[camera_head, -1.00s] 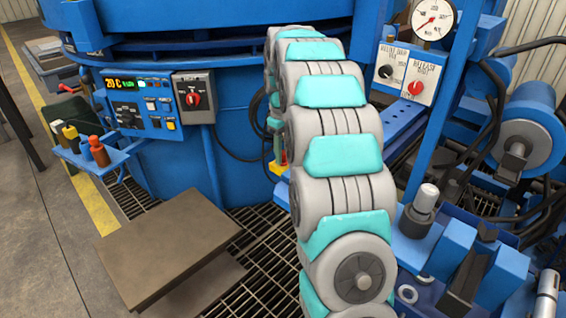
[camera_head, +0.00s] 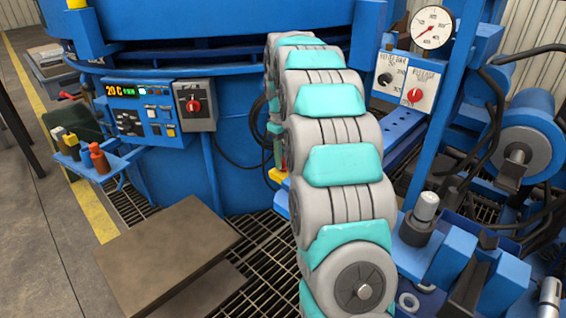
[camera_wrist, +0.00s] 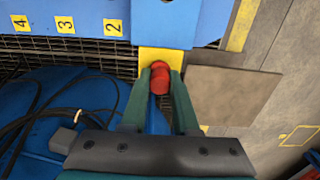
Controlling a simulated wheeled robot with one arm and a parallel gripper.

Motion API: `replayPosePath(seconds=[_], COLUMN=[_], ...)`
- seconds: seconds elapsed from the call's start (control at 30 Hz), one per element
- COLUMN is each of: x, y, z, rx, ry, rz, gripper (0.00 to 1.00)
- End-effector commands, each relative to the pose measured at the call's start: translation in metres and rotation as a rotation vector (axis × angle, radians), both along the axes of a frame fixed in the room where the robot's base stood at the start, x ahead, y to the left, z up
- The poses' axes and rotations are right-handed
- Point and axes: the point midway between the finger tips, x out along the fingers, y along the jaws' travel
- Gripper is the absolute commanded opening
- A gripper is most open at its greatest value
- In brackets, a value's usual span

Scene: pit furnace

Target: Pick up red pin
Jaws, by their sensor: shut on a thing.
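The red pin (camera_wrist: 160,82) shows in the wrist view as a rounded red piece between the two green fingers of my gripper (camera_wrist: 161,74). The fingers are closed on its sides. A yellow patch (camera_wrist: 160,58) lies just beyond the pin, at the edge of a blue surface; I cannot tell whether the pin touches it. The pin's lower end is hidden. In the head view my arm covers most of the gripper, and the red pin cannot be made out there.
A blue surface with yellow number labels (camera_wrist: 65,25) is at the top of the wrist view. Dark cables (camera_wrist: 40,115) lie at left. In the head view, a brown plate (camera_head: 165,255) lies at lower left, and a control panel (camera_head: 143,108) and pressure gauge (camera_head: 432,27) stand near my arm.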

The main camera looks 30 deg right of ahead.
Motion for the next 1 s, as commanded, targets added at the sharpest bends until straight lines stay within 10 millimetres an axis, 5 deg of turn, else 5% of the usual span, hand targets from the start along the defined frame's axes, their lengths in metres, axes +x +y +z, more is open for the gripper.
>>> replayPosePath(seconds=[0.6,1.0], x=[0.001,0.0], y=[0.0,0.0], z=[0.072,0.092], rx=[0.0,0.0], ry=[-0.003,0.0], rz=[0.0,0.0], gripper=[0.0,0.0])
